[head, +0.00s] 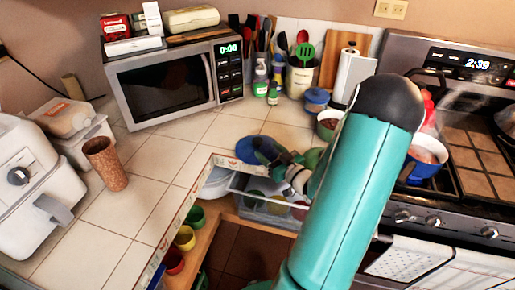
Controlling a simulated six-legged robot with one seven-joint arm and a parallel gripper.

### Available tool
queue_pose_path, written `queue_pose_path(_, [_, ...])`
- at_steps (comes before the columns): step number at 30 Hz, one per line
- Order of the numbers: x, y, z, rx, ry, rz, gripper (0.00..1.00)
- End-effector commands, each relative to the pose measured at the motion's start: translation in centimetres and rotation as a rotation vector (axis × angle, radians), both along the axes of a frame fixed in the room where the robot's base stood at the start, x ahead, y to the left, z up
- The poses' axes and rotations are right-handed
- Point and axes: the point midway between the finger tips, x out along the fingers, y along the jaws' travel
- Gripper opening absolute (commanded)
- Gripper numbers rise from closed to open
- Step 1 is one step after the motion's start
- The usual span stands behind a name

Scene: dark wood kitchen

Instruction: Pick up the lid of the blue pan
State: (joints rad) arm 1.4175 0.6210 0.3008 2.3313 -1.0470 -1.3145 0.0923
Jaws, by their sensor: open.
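My teal arm reaches from the lower right over the counter corner, and my gripper (272,157) is at its end. The jaws are small in the picture and partly blend with what lies behind them; they are open. A flat, round, dark blue piece (247,146) lies on the tiled counter just beyond and left of the jaws, overlapped by them; I cannot tell if they touch. It may be a lid. A small blue pot (316,100) with a blue top stands farther back. A blue pan (428,150) with a pale inside and reddish contents sits on the stove, uncovered.
A clear container (262,197) stands below the jaws by the counter edge, with bowls and cups in the open shelf. A microwave (170,85), utensil crock (302,75), brown cup (105,164) and white appliance (35,190) stand around. The counter's left-middle is clear.

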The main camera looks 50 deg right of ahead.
Motion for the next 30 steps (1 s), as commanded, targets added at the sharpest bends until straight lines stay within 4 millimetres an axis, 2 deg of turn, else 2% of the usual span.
queue_pose_path(10, [4.7, -0.8, -0.2, 0.000, -0.001, 0.005, 0.58])
queue_pose_path(18, [5.2, -0.9, -0.2, 0.000, 0.000, 0.004, 0.58])
queue_pose_path(26, [5.2, -0.9, -0.2, 0.000, 0.000, 0.004, 0.07])
queue_pose_path(30, [5.2, -0.9, -0.1, 0.000, -0.001, 0.004, 0.06])
